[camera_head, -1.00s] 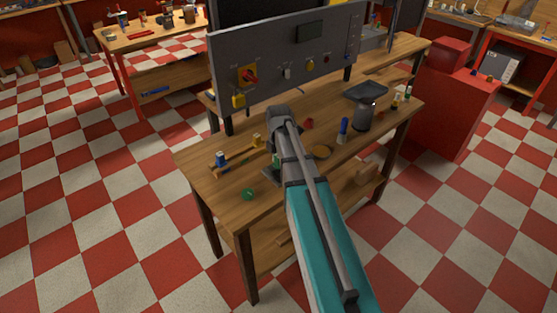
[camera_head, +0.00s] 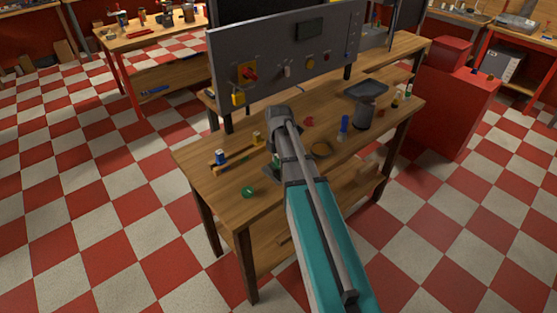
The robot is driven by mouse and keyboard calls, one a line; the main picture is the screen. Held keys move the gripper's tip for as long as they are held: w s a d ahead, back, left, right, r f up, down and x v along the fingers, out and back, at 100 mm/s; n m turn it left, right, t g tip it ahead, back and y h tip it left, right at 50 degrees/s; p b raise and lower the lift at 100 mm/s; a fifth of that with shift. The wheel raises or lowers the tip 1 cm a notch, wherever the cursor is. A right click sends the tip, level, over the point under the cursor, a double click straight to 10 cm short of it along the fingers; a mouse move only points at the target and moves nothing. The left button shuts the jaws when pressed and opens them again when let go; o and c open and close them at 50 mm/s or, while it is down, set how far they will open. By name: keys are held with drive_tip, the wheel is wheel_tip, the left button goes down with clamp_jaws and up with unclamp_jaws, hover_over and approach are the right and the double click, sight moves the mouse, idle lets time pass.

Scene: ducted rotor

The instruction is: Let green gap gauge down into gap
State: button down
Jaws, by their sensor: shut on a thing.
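My arm (camera_head: 318,235) reaches up over the wooden workbench, and its bend hides the work spot behind it. My gripper is hidden behind the arm. A small green piece (camera_head: 276,160) shows at the left edge of the arm, above a dark flat thing (camera_head: 269,172) on the bench. I cannot tell whether this piece is the green gap gauge. A round green thing (camera_head: 248,191) lies on the bench near the front left edge, apart from the arm. The gap cannot be made out.
A grey control panel (camera_head: 285,65) stands behind.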

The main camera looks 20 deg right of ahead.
drive_tip(key=shift+f+b, duration=0.35)
idle(0.3)
idle(0.5)
drive_tip(key=shift+c, duration=1.5)
unclamp_jaws()
drive_tip(key=shift+r, duration=0.15)
wheel_tip(320, 180, up, 9)
drive_tip(key=p, duration=0.9)
drive_tip(key=a+r+p, duration=0.2)
drive_tip(key=a+p, duration=0.1)
drive_tip(key=a, duration=0.4)
drive_tip(key=shift+w+a+r, duration=0.15)
drive_tip(key=shift+a+r, duration=0.15)
drive_tip(key=shift+r, duration=0.1)
